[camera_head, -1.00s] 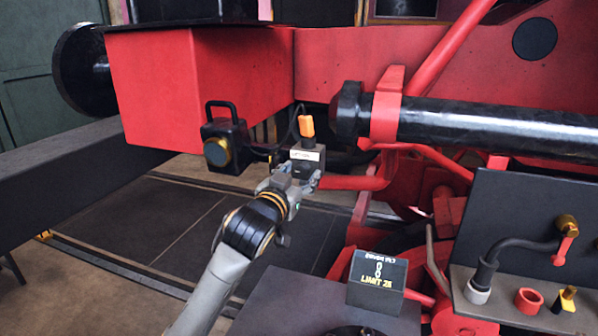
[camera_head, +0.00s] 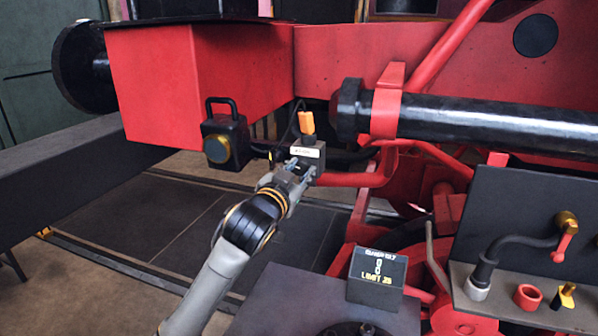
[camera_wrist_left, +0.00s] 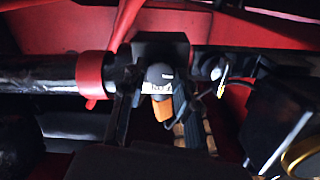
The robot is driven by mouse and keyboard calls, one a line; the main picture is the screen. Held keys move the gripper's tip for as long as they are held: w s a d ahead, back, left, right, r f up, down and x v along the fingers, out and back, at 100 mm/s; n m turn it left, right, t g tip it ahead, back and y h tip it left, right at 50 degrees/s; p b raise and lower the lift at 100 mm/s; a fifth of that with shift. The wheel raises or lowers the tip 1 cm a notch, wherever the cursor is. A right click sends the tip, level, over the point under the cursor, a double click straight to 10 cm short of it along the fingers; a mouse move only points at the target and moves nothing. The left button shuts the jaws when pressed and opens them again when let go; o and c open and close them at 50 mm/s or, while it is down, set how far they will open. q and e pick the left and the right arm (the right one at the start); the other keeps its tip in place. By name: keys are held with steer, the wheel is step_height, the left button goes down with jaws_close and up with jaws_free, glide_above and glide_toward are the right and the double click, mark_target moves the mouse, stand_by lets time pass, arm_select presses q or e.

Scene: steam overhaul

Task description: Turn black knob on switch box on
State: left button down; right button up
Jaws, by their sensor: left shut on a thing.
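The knob itself is mostly hidden by the fingers. In the left wrist view the orange lever (camera_wrist_left: 162,108) hangs downward in the picture below a grey rounded part. That view is dark, and the knob cannot be made out clearly. My right gripper is not in view.
A thick black cylinder (camera_head: 470,120) and red pipes (camera_head: 352,180) are close on the right. A "LIMIT 25" sign block (camera_head: 377,277) stands on the dark surface in front.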

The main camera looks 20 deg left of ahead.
arm_select(q)
steer(key=m, duration=0.3)
steer(key=shift+m, duration=0.3)
steer(key=m, duration=0.8)
steer(key=shift+m+y, duration=0.3)
steer(key=shift+m, duration=1.9)
steer(key=c, duration=1)
jaws_free()
